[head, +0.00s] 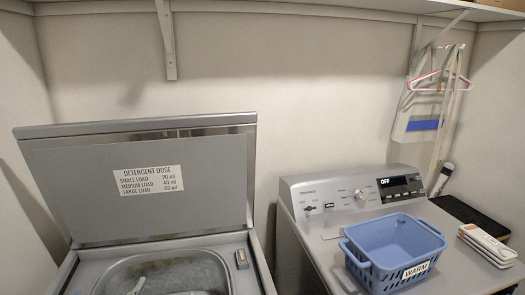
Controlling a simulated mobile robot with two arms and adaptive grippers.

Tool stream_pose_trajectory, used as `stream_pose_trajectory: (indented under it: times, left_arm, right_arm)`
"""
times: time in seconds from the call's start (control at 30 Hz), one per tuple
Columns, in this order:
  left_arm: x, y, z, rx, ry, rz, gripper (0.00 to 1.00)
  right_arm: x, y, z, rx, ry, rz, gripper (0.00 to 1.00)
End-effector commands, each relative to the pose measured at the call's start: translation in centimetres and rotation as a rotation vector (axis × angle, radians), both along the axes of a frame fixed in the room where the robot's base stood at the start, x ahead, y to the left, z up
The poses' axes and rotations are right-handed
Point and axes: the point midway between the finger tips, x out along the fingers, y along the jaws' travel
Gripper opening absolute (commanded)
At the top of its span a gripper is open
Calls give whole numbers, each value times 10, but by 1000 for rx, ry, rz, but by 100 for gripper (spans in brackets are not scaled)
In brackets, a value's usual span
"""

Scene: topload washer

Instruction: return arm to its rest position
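Neither of my grippers nor my arms can be made out in the head view. The topload washer (250,262) stands at the lower left with its lid (85,190) raised upright. A label (148,181) headed "Detergent dose" is on the lid. The tub opening (110,275) is uncovered, and pale shapes low inside it are cut off by the bottom edge of the picture. A second machine (310,240) with a dial and a display reading "OFF" stands to the right.
A blue basket (370,262) tagged "WARM" sits on the right machine's top. A stack of flat white items (487,243) lies to its right. A shelf (300,8) runs along the top, and pink hangers (440,82) hang at the right wall.

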Motion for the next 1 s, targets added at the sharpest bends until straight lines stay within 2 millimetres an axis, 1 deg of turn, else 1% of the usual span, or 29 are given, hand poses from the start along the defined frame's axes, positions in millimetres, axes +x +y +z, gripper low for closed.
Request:
stream_pose_trajectory:
  times: [0.03,0.07,0.1,0.17,0.2,0.23,0.3,0.37,0.4,0.47,0.5,0.63,0.67,0.7,0.87,0.97,1.0]
  left_arm:
    - [-17,10,-30,-28,128,51,80]
    - [-29,15,-48,-39,207,76,80]
    - [-46,20,-71,-51,315,103,80]
    - [-73,23,-102,-65,467,127,80]
    - [-91,23,-118,-73,556,134,80]
    - [-104,23,-129,-77,620,135,80]
    - [-133,20,-149,-84,749,130,80]
    - [-156,17,-162,-91,847,120,80]
    - [-171,15,-170,-93,907,110,80]
    - [-193,10,-179,-96,992,92,80]
    - [-207,7,-184,-100,1046,79,80]
    - [-252,-2,-195,-107,1208,28,80]
    - [-252,-3,-202,-104,1221,24,80]
    - [-247,-3,-214,-102,1219,26,80]
    - [-238,-4,-257,-100,1235,28,80]
    - [-235,-5,-289,-99,1246,28,80]
    - [-235,-5,-304,-98,1253,28,80]
  right_arm:
    - [1,0,0,0,-1,0,38]
    - [1,0,0,0,-1,0,38]
    - [1,0,0,0,-1,0,38]
    - [1,0,0,0,-1,0,38]
    - [1,0,0,0,-1,0,38]
    - [1,0,0,0,-2,0,38]
    - [1,0,0,0,-2,0,38]
    - [1,0,0,0,-2,0,38]
    - [1,0,0,0,-2,0,38]
    - [1,0,0,0,-2,0,38]
    - [1,0,0,0,-2,0,38]
    - [1,0,0,0,-2,0,38]
    - [1,0,0,0,-2,0,38]
    - [2,0,-1,0,-3,0,38]
    - [1,0,-2,-1,-2,0,38]
    - [1,0,-3,-1,-2,0,38]
    - [1,0,-3,-1,-2,0,38]
